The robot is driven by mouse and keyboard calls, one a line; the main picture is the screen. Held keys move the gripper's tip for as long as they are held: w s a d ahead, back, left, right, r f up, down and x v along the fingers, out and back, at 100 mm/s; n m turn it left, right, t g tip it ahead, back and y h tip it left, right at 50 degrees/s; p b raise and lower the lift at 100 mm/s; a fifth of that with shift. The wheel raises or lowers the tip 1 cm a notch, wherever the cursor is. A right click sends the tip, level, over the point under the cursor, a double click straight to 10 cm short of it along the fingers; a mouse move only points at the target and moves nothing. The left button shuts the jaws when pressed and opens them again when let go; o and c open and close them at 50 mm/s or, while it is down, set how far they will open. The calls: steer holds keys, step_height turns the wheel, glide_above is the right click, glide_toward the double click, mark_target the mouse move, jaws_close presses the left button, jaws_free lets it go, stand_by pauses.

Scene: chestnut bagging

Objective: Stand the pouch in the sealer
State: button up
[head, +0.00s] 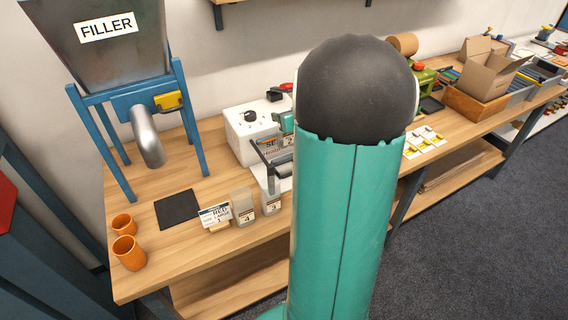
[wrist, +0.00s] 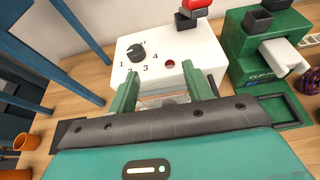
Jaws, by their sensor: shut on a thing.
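The sealer is a white box with a numbered black dial (head: 240,118); it also fills the middle of the wrist view (wrist: 190,45), with a small red spot on its face. My gripper (wrist: 162,92) is in front of that face, its two green fingers shut on a pouch (wrist: 160,102). Only a thin, see-through strip of the pouch shows above my wrist housing; its lower part is hidden. In the head view my arm covers much of the sealer's right side. I cannot tell whether the pouch touches the sealer.
Two small labelled packs, marked 4 (head: 244,208) and 3 (head: 271,203), stand in front beside a sign card (head: 215,215). Orange cups (head: 128,253) and a dark mat (head: 177,209) lie left, below the filler (head: 110,40). A green machine (wrist: 265,50) stands right of the sealer.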

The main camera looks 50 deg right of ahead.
mark_target(287, 141)
step_height(287, 141, down, 10)
steer(key=shift+f, duration=0.15)
stand_by(0.3)
steer(key=shift+w+f, duration=0.1)
steer(key=shift+f, duration=0.1)
steer(key=o, duration=1.3)
steer(key=shift+c, duration=0.2)
steer(key=shift+r, duration=0.1)
